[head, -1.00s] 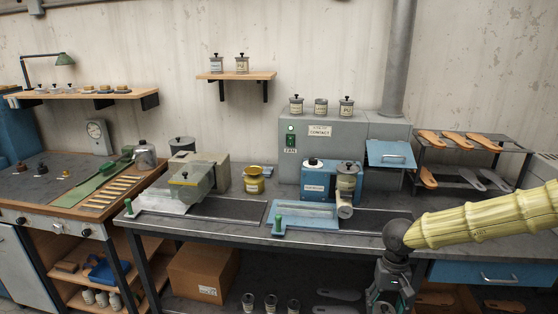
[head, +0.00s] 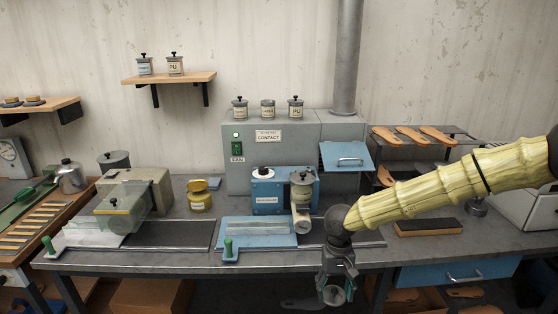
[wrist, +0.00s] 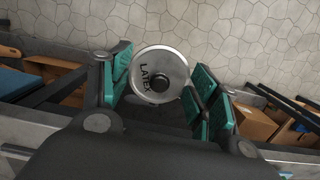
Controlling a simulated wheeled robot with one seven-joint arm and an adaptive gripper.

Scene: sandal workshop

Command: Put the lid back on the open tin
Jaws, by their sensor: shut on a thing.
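My gripper (head: 337,284) hangs in front of the bench's front edge, pointing down. It is shut on a round grey lid (wrist: 147,66) with a dark knob and the word LATEX, held between the teal finger pads in the wrist view. The lid also shows small between the fingers in the head view (head: 336,296). A grey tin with no knob on top (head: 268,110) stands upright on the grey machine, between two tins with knobbed lids (head: 240,109) (head: 297,107). It looks like the open tin; its inside is hidden.
The grey machine (head: 222,150) stands at the back of the bench. A blue roller unit (head: 268,195) with a tin on it and a yellow pot (head: 200,198) stand before it. Two lidded tins sit on a wall shelf (head: 188,77). A sanding block (head: 428,227) lies right.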

